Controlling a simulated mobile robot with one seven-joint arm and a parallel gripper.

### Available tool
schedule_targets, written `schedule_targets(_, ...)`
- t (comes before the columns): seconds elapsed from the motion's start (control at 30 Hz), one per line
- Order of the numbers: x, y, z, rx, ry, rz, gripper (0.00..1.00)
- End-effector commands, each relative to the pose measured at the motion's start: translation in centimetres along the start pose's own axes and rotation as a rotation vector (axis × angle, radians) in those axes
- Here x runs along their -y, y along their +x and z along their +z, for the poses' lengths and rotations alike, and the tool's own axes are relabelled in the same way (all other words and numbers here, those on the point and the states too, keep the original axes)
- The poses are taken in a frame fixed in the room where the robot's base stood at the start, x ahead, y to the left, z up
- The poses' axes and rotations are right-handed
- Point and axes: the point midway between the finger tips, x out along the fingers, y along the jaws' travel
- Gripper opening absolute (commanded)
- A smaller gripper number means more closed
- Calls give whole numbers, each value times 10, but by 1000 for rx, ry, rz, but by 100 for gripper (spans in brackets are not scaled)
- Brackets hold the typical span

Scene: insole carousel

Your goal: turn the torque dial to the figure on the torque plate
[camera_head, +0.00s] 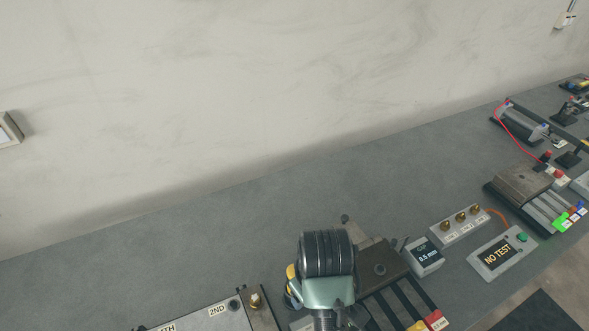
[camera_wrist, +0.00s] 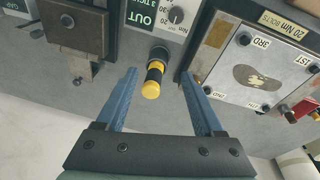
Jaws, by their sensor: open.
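In the wrist view a small round grey torque dial (camera_wrist: 177,15) sits on a light panel at the top, with figures and "Nm" printed around it. Where its pointer stands is too small to tell. The torque plate (camera_wrist: 283,24) reads "20 Nm BOLTS" on a yellowish label at the upper right. My gripper (camera_wrist: 159,73) is open with two blue fingers. A black and yellow handle (camera_wrist: 153,82) stands between the fingers, apart from both. The dial lies beyond the fingertips. In the head view my arm hides this area, and the fingers do not show.
A metal plate with an insole outline (camera_wrist: 251,77) and labelled bolts lies right of the fingers. A brown block (camera_wrist: 74,22) stands at upper left. In the head view a "NO TEST" box (camera_head: 501,252) and a gap display (camera_head: 424,257) stand to the right.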

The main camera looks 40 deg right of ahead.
Motion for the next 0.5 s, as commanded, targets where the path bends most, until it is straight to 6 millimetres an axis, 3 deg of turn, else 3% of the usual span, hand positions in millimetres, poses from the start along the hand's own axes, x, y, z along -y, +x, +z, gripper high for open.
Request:
schedule_targets(0.03, 2, 8, 22, 72, 5, -40, 69)
schedule_targets(0.13, 8, 16, 46, 154, 3, -90, 69)
schedule_targets(0.33, 11, 34, 56, 178, 2, -106, 69)
schedule_targets(0.5, 15, 65, 61, 179, 3, -107, 69)
